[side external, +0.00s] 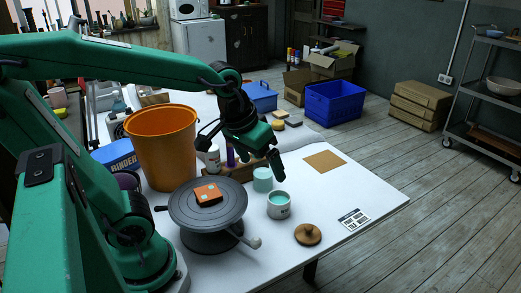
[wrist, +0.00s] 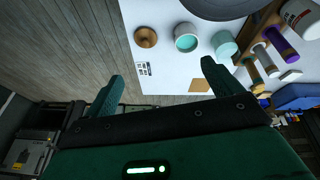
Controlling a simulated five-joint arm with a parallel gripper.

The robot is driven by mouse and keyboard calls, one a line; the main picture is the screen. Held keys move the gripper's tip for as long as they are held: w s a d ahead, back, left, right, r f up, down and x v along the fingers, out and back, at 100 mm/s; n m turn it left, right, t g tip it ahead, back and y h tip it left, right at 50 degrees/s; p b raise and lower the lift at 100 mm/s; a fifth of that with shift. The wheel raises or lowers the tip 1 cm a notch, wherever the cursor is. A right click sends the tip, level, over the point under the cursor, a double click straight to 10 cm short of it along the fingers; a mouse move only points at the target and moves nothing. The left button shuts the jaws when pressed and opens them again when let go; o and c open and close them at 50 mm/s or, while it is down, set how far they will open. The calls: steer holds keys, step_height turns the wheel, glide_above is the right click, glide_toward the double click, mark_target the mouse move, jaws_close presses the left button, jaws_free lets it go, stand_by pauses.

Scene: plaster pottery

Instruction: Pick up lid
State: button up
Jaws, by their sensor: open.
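The lid is a round brown wooden disc with a small knob (side external: 308,234). It lies on the white table near its front edge, right of the turntable, and it also shows in the wrist view as the lid (wrist: 146,37). My gripper (side external: 242,168) is open and empty above the table, behind and to the left of the lid. In the wrist view the fingers of my gripper (wrist: 160,86) are wide apart, with nothing between them but table and floor. The lid is clear of both fingers and fully in sight.
A white cup with teal contents (side external: 279,206) stands left of the lid, with a teal cup (side external: 262,180) behind it. A grey turntable (side external: 180,205) bears an orange block (side external: 208,194). A printed card (side external: 354,219) and brown square (side external: 325,160) lie flat on the white table (side external: 370,190).

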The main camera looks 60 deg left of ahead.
steer(key=w+d+f+n+g, duration=0.2)
steer(key=w+f+n, duration=0.1)
steer(key=w+f, duration=0.35)
steer(key=n+g, duration=0.2)
steer(key=n, duration=0.1)
glide_above(309, 227)
step_height(309, 227, down, 8)
steer(key=shift+s+a+r, duration=0.15)
steer(key=shift+r, duration=0.05)
steer(key=shift+f, duration=0.25)
steer(key=shift+f, duration=0.1)
steer(key=shift+f, duration=1.2)
steer(key=shift+f, duration=0.15)
steer(key=shift+f, duration=2.45)
